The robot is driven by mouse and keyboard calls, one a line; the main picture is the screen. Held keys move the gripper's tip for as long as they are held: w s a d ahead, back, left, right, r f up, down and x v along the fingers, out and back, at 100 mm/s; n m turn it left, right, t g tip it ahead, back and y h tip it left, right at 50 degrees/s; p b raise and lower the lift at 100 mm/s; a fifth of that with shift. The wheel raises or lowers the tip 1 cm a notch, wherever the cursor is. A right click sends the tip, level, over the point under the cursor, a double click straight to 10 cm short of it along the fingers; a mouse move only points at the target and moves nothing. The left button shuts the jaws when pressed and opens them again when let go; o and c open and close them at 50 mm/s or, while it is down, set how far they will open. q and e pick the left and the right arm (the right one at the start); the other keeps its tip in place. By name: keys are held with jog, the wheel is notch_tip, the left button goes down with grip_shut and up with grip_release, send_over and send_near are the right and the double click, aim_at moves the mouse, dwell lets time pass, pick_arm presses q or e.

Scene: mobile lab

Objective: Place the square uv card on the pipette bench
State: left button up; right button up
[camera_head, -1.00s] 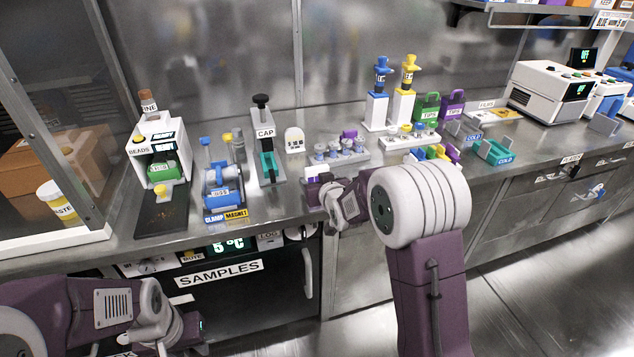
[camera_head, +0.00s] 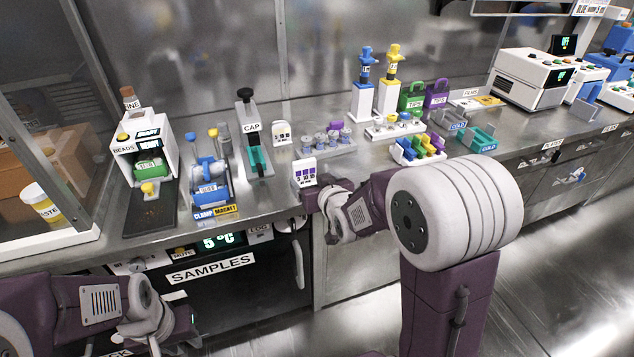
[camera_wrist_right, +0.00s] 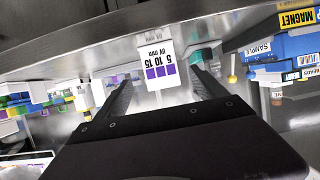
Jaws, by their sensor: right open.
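In the right wrist view the card (camera_wrist_right: 158,66) appears upside down, reading 5 10 15 UV min. My right gripper (camera_head: 316,198) is just in front of and below the card in the head view. In the wrist view its two fingers (camera_wrist_right: 160,82) are spread apart, with the card showing in the gap between them, apparently untouched. My left gripper (camera_head: 190,328) is low at the left, before the samples fridge; its fingers are not clear.
Behind the card are a tube rack (camera_head: 328,147), a capper (camera_head: 252,140) and a small white sign (camera_head: 282,133). A blue clamp magnet device (camera_head: 208,185) is to the left. Pipettes (camera_head: 363,95) and a colored-tube rack (camera_head: 418,150) stand to the right. The fridge (camera_head: 225,280) is below.

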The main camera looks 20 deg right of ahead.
jog(key=s+f+g, duration=0.6)
jog(key=s, duration=0.6)
jog(key=s+f+g, duration=0.6)
jog(key=s+f, duration=0.1)
jog(key=s, duration=0.5)
jog(key=shift+s+f+m, duration=0.2)
jog(key=shift+s+m, duration=0.05)
jog(key=shift+m, duration=0.05)
